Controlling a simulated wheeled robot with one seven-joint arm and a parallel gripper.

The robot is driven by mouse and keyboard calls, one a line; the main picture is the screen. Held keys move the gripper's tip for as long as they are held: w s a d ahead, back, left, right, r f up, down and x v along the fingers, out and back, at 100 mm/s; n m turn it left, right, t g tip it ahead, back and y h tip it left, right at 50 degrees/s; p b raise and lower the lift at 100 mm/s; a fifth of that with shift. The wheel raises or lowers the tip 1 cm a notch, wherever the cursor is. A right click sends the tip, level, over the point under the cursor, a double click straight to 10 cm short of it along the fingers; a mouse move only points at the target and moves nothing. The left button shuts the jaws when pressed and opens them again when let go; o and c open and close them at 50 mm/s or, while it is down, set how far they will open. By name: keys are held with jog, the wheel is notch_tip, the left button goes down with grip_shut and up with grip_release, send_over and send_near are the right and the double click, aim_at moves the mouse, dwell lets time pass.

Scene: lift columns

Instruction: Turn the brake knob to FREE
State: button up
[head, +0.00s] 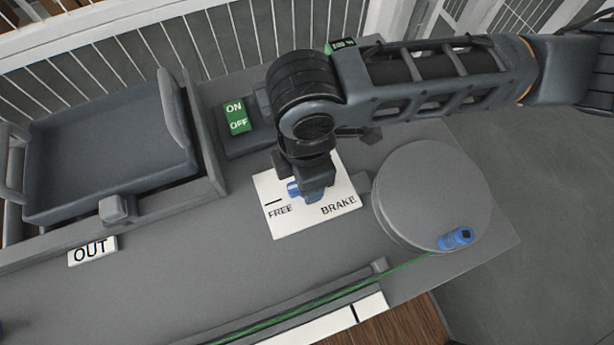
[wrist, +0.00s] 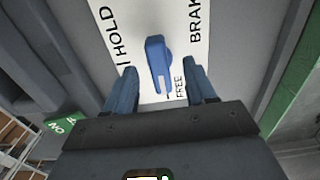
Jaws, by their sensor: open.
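The blue brake knob (wrist: 157,60) stands on a white plate (wrist: 110,12) lettered BRAKE, HOLD and FREE. In the wrist view its white-striped end points down the picture, beside the word FREE; I cannot tell if it lines up exactly with a mark. My gripper (wrist: 162,74) is open, with one finger on each side of the knob and gaps showing between them. In the head view my gripper (head: 312,190) is over the plate (head: 290,222) and hides most of the knob (head: 293,188) and the HOLD lettering.
A green ON/OFF switch (head: 237,117) sits behind the plate to the left. A grey round drum (head: 425,180) with a blue piece (head: 457,237) stands close on the right. A grey tray (head: 105,150) is at the left, above an OUT label (head: 92,250). A green line (head: 330,297) crosses the front.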

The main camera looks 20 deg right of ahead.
jog(key=shift+r, duration=3.25)
